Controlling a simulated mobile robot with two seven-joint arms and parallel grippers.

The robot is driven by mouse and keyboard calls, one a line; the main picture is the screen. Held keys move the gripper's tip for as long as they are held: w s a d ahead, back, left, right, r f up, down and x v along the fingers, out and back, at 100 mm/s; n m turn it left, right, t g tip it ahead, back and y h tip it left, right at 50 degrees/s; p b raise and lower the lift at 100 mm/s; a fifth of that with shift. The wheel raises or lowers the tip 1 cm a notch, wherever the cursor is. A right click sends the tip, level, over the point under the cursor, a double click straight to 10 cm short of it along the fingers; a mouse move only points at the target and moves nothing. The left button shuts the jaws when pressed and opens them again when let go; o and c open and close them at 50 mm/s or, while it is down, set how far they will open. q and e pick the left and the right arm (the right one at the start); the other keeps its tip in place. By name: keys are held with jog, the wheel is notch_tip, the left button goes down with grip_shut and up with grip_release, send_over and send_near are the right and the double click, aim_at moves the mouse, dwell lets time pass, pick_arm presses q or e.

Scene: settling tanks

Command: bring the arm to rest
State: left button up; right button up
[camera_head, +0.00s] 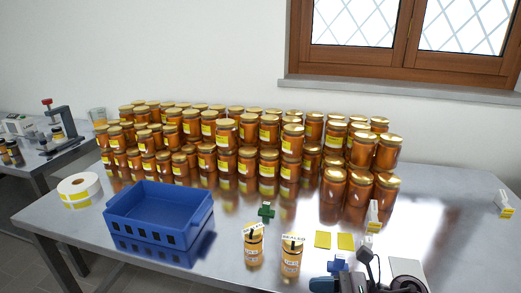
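Neither of my grippers shows in the head view, and I cannot make out either arm. Two honey jars stand apart from the stock at the front of the steel table (460,235). The left jar (253,246) and the right jar (291,256) are upright with gold lids, each with a small white tag at its top. The tag on the right jar seems to read "SEALED". Nothing visible is touching either jar.
Stacked honey jars (227,135) fill the back. A blue crate (160,215) and label roll (79,187) stand left, a green item (266,210) and yellow squares (345,241) mid-front. Black-and-blue equipment (368,275) crowds the front right.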

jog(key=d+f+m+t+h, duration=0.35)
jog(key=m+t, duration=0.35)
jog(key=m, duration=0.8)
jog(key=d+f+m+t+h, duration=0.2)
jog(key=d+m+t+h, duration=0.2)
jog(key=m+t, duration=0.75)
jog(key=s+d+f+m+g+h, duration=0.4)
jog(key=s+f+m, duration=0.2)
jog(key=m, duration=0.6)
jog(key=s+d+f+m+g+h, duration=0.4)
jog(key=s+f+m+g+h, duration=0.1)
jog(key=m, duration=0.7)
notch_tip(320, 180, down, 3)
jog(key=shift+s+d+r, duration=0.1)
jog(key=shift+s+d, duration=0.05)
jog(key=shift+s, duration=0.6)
